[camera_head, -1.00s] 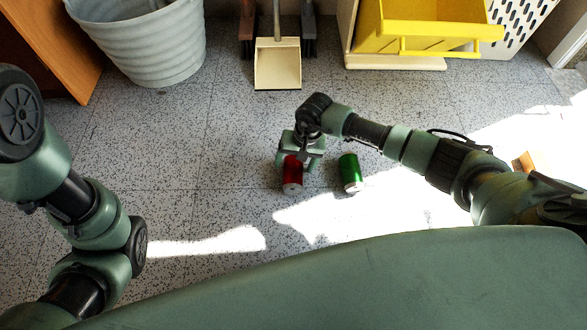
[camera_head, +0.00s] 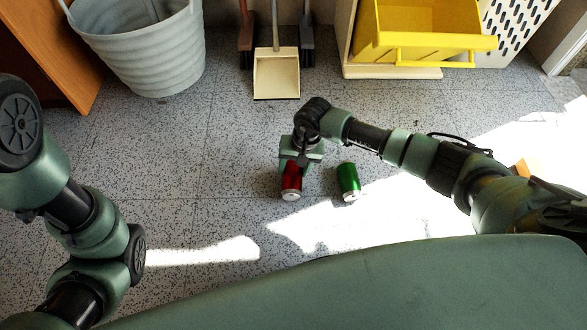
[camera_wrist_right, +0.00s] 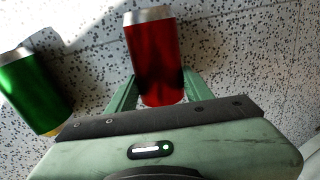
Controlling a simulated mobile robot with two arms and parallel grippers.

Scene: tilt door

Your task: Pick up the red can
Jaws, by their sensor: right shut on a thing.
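The red can (camera_head: 291,180) is in the middle of the head view, between the fingers of my right gripper (camera_head: 296,166). In the right wrist view the red can (camera_wrist_right: 153,55) stands out beyond the gripper (camera_wrist_right: 152,92), with a green finger on each side of its near end. My right gripper is shut on it. I cannot tell whether the can touches the floor. The left arm (camera_head: 85,215) is at the left of the head view, and its gripper is out of the picture.
A green can (camera_head: 348,181) is on the speckled floor just right of the red can; it also shows in the right wrist view (camera_wrist_right: 35,90). A grey bucket (camera_head: 150,55), a dustpan (camera_head: 276,75) and a yellow bin (camera_head: 425,35) stand at the back. Floor at the left is clear.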

